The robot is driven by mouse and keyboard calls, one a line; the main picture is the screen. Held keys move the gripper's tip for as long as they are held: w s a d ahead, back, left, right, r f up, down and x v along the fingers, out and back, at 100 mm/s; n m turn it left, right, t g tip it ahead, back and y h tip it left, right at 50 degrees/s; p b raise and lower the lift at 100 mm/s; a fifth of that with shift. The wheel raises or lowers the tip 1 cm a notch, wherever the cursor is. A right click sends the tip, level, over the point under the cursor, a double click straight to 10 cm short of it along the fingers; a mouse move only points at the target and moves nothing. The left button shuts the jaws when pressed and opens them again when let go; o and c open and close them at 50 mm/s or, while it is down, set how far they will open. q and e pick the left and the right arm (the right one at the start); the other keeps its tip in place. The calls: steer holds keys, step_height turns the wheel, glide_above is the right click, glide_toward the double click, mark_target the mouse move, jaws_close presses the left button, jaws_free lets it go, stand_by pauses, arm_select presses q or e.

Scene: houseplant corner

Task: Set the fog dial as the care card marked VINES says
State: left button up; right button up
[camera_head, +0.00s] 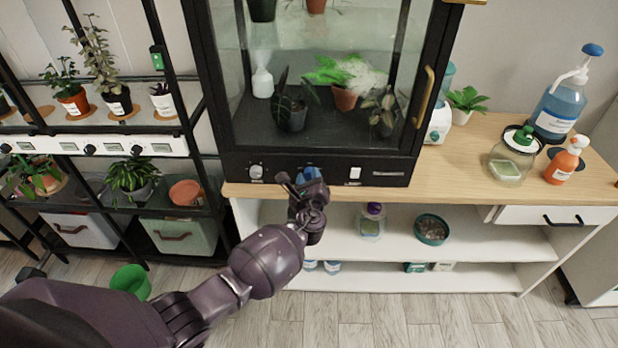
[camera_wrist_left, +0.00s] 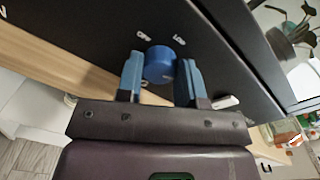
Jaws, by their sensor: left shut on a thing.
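The fog cabinet (camera_head: 235,165) stands on the wooden bench, with controls along its black lower front panel. A blue round dial (camera_wrist_left: 160,65) sits on that panel; small white marks, one reading like "LO", show beside it in the left wrist view. My left gripper (camera_wrist_left: 160,75) is shut on the dial, with one blue finger on each side. In the head view my left gripper (camera_head: 308,182) partly hides the dial. The dial's pointer cannot be made out. White labels show on pots, but none is legible as VINES. My right gripper is not in view.
A pale knob (camera_head: 256,172) is left of the dial and a white switch (camera_head: 353,173) right of it. The cabinet's brass handle (camera_head: 424,97) sticks out above. Bottles and a glass jar (camera_head: 508,160) stand on the bench's right. A plant rack (camera_head: 95,145) is at left.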

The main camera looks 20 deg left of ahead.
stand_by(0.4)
arm_select(q)
steer(key=o, duration=0.9)
steer(key=p+v, duration=0.1)
steer(key=v, duration=1)
steer(key=shift+w, duration=0.1)
